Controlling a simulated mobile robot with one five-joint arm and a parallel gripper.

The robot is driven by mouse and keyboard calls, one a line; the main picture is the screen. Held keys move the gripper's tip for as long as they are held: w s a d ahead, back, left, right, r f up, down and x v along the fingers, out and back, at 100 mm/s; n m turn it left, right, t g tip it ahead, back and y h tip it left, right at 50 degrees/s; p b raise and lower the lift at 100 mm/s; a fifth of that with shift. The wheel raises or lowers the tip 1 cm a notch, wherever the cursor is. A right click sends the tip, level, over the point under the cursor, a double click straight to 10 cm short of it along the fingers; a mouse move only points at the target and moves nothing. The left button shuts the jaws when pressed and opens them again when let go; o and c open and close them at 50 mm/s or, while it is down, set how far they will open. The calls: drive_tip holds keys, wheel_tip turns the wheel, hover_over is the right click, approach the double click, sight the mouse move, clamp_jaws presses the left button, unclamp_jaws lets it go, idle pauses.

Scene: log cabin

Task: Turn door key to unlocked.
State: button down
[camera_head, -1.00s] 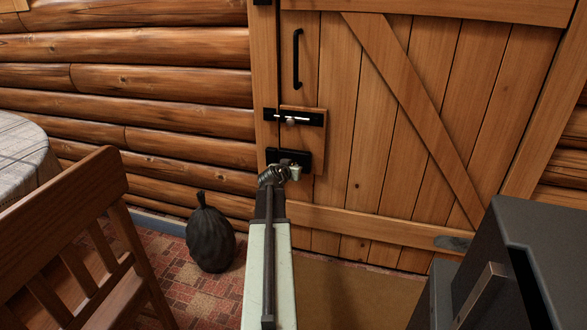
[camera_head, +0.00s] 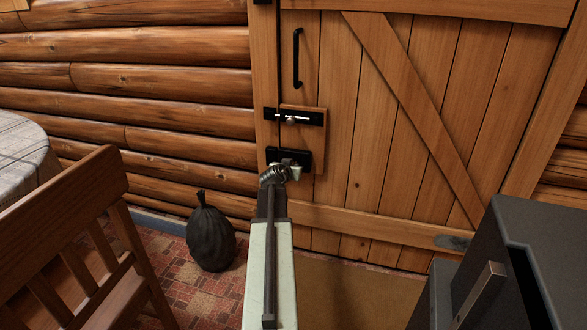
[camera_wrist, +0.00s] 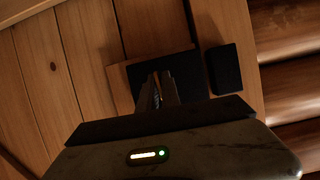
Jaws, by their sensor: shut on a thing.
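The wooden plank door (camera_head: 400,130) stands closed in its frame. A black lock box (camera_head: 304,155) sits low on the door's left edge. It also shows in the wrist view as a dark plate (camera_wrist: 191,78). My gripper (camera_head: 289,163) is at the front of this box, its fingers close together. In the wrist view my gripper (camera_wrist: 165,84) points straight at the plate. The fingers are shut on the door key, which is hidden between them. I cannot tell the key's angle.
A sliding bolt (camera_head: 291,119) with a pale knob is above the lock, and a black handle (camera_head: 297,60) higher up. A wooden chair (camera_head: 75,220) and round table (camera_head: 22,160) are left.

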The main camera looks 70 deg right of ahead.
drive_tip(key=c, duration=1.6)
unclamp_jaws()
drive_tip(key=p+v, duration=0.3)
drive_tip(key=v, duration=0.4)
drive_tip(key=shift+a+r, duration=0.1)
drive_tip(key=shift+a, duration=0.25)
